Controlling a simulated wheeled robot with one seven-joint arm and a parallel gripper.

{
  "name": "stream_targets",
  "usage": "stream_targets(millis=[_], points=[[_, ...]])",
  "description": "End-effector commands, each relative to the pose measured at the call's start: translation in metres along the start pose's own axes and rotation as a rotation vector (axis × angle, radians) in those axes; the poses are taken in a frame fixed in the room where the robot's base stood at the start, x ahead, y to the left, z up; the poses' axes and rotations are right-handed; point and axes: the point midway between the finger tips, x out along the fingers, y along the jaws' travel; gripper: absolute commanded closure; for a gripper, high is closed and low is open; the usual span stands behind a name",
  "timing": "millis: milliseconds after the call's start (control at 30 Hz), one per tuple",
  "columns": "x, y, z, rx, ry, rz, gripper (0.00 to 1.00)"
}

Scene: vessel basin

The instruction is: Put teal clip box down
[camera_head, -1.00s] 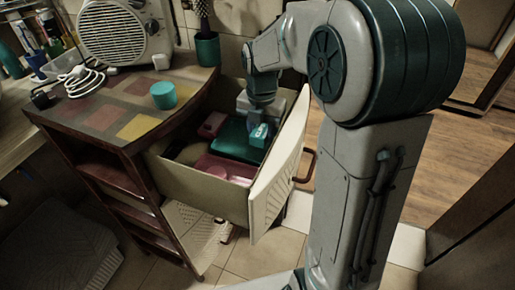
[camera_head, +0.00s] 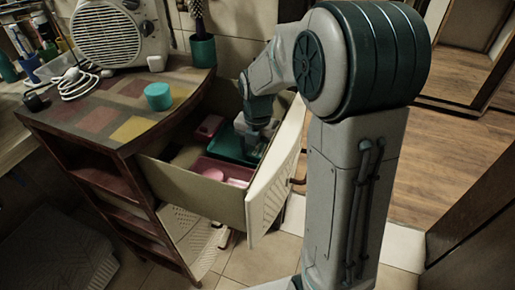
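An open drawer (camera_head: 195,193) holds a flat teal container or tray (camera_head: 227,148) in its middle and right part. My gripper (camera_head: 252,142) reaches down into the drawer at the right side of this teal container. The fingers are small and dark here, and I cannot tell whether they are open or shut. A small teal clip box is not clearly distinguishable at the fingertips; it may be hidden by the gripper or blend with the teal container.
A pink tray (camera_head: 212,172) with pink items lies at the drawer's front, and a pink box (camera_head: 208,128) lies behind. The drawer front (camera_head: 272,185) rises close to my gripper. On the cabinet top (camera_head: 110,105) stand a teal cup (camera_head: 158,96), a heater (camera_head: 108,35) and a white cable (camera_head: 78,82).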

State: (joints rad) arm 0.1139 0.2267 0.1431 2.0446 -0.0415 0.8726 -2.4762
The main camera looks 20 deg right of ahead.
Motion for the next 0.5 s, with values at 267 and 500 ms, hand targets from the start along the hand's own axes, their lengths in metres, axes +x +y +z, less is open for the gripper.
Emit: stream_targets(millis=[267, 500], points=[[-0.002, 0.0, 0.0, 0.0, -0.001, 0.0, 0.41], [-0.037, 0.0, 0.001, 0.0, -0.004, 0.003, 0.41]])
